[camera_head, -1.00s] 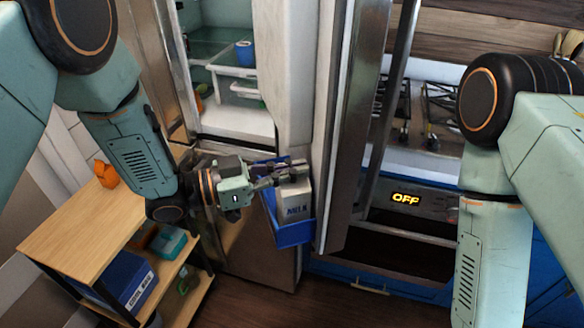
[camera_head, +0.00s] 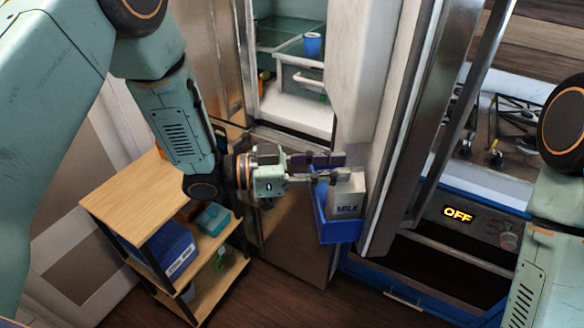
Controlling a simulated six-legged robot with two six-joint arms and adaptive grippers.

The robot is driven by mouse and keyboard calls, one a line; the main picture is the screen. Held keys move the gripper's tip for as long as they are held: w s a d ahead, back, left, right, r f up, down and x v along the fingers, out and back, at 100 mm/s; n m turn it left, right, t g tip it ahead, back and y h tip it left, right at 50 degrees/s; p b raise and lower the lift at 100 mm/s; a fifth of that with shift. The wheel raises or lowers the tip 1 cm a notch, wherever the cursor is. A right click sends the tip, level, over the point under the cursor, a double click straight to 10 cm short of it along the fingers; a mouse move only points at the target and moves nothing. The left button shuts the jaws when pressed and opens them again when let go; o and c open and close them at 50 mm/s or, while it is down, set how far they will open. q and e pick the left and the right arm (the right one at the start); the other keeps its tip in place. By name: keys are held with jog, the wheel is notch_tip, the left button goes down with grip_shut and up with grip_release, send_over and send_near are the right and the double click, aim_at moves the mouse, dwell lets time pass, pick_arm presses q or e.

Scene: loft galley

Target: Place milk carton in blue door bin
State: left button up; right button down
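The milk carton (camera_head: 346,197), pale with "MILK" in dark letters, stands in the blue door bin (camera_head: 340,231) on the open fridge door. The bin's front wall hides the carton's lower part. My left gripper (camera_head: 342,167) reaches in from the left at the carton's top. Its two dark fingers are spread with a gap between them, and the nearer one overlaps the carton's upper edge. I cannot tell whether a finger touches the carton. My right arm shows at the right edge, but its gripper is out of view.
The open fridge door (camera_head: 402,130) stands right of the bin. The fridge interior (camera_head: 290,105) holds a clear drawer and a blue cup (camera_head: 312,45). A wooden cart (camera_head: 130,208) with a blue box (camera_head: 165,248) stands at left. The oven (camera_head: 470,225) is at right.

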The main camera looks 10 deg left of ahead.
pick_arm(q)
jog(key=v, duration=0.9)
jog(key=shift+d, duration=0.1)
jog(key=s+a+f+n+y, duration=0.1)
jog(key=s+f+n+y, duration=0.15)
jog(key=f, duration=0.45)
jog(key=s+a+f+n+t+y, duration=0.1)
jog(key=s+f+n+y, duration=0.1)
jog(key=f+n+y, duration=0.35)
jog(key=s+a+f+n+y, duration=0.1)
jog(key=s+f+n+y, duration=0.1)
jog(key=f, duration=0.6)
jog(key=s+a+f+n+g+y, duration=0.2)
jog(key=s+a+f+g+y, duration=0.1)
jog(key=s, duration=0.7)
jog(key=s+a+f+n+g+y, duration=0.2)
jog(key=s+a, duration=0.4)
jog(key=s, duration=0.5)
notch_tip(320, 180, down, 2)
jog(key=shift+f+n+g+y, duration=0.2)
jog(key=shift+n+g+y, duration=0.3)
jog(key=shift+y, duration=0.5)
